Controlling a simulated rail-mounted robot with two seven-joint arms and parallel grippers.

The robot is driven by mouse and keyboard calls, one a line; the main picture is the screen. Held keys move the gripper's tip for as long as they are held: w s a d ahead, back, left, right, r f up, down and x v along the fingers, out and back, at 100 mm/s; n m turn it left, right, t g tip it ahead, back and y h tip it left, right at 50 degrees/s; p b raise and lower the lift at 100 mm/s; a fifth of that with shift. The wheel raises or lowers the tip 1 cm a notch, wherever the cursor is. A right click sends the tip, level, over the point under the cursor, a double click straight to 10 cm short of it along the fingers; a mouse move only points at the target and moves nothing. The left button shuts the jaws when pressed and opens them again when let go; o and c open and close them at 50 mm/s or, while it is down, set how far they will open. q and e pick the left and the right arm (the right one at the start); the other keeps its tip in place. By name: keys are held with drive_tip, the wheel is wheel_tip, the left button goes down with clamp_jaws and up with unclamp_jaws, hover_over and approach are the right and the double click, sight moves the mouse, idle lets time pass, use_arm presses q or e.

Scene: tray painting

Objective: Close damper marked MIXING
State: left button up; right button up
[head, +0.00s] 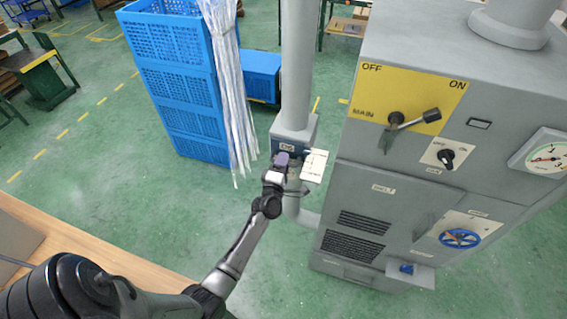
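A vertical grey duct pipe (297,70) runs down to a grey damper housing (308,133) with a small dark label, too small to read. A cream tag (315,166) hangs beside the housing on its right. My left gripper (281,161) is at the front of this housing, overlapping its lower part in the head view. Its fingertips are small and partly hidden, so I cannot tell whether they are open or shut, or touching anything. The damper's handle is not clearly visible. No label reading MIXING can be made out. My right gripper is out of view.
A grey machine cabinet (385,205) stands right of the duct, with a yellow OFF/ON plate (432,88), a lever (410,121), a blue handwheel (460,238) and a gauge (547,158). Stacked blue crates (175,85) with hanging clear strips (232,90) stand left. A wooden table (100,262) is lower left.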

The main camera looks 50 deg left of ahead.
use_arm(q)
drive_tip(key=shift+s, duration=0.1)
drive_tip(key=b+v, duration=0.2)
drive_tip(key=v, duration=1.1)
drive_tip(key=shift+s+d, duration=0.25)
drive_tip(key=shift+s, duration=0.05)
